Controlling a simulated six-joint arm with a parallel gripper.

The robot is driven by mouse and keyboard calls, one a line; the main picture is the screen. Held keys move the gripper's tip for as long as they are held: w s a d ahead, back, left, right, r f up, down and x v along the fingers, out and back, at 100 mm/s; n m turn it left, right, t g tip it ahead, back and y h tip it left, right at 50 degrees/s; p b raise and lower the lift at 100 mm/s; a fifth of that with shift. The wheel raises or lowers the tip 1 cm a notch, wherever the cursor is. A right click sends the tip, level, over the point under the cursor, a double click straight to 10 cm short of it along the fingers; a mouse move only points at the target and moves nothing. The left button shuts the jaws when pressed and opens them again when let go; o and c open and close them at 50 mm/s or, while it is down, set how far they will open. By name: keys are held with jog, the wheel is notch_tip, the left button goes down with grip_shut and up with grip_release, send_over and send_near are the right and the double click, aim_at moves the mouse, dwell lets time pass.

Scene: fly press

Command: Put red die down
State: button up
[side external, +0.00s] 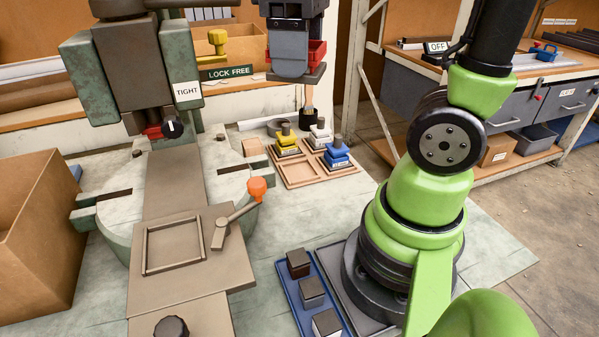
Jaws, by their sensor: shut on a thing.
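My gripper (289,50) is at the top centre, shut on the red die (318,52). Its fingers hide much of the die; a red side and the flat grey base (296,74) below show. The die is held high in the air, clear of the bench. Below it stands the tan die rack (300,174). A yellow die (288,147), a white die (320,137) and a blue die (337,157) sit in it. The rack's front left compartment is empty.
The fly press (135,70) stands left of the rack. Its lower plate has a square frame (173,246) and an orange-knobbed lever (257,189). A brush-like tool (308,120) stands behind the rack. A blue tray (279,274) holds several dark blocks at the front.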

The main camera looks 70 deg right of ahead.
jog(key=d+f+n, duration=0.2)
jog(key=d+n, duration=0.2)
jog(key=n, duration=0.3)
send_over(299, 172)
notch_tip(299, 172, down, 18)
jog(key=r, duration=0.1)
notch_tip(299, 172, down, 6)
jog(key=shift+s+r, duration=0.1)
jog(key=shift+f, duration=2.4)
jog(key=shift+f, duration=0.1)
jog(key=o, duration=1.2)
jog(key=shift+f, duration=0.1)
